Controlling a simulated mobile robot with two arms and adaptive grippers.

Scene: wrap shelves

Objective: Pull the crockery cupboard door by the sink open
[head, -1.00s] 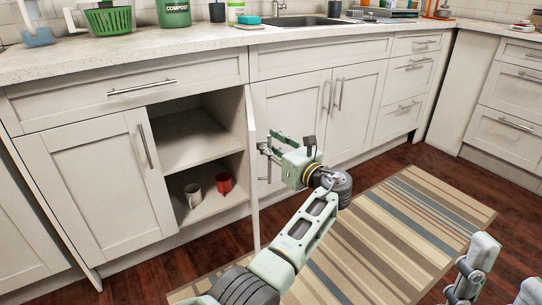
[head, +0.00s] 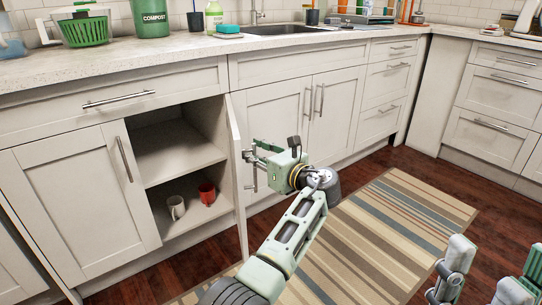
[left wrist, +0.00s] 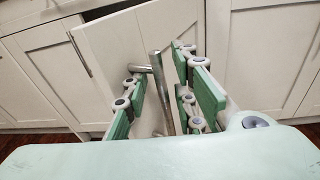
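The crockery cupboard door (head: 238,165) stands swung out from its cabinet, seen nearly edge-on in the head view. Its metal bar handle (left wrist: 162,92) shows in the left wrist view. My left gripper (head: 249,167) is at the outer face of the door. In the left wrist view its green-padded fingers (left wrist: 160,90) are apart, one on each side of the handle, with gaps visible beside it. The open cupboard (head: 178,150) shows a shelf, with a white mug (head: 176,207) and a red mug (head: 207,193) on its floor. My right gripper (head: 487,275) is partly in view at the lower right, fingers apart.
The sink (head: 285,29) is in the counter above. A closed door (head: 90,200) is left of the opening; closed doors (head: 335,115) and drawers (head: 385,90) are to the right. A striped rug (head: 385,235) lies on the clear wooden floor.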

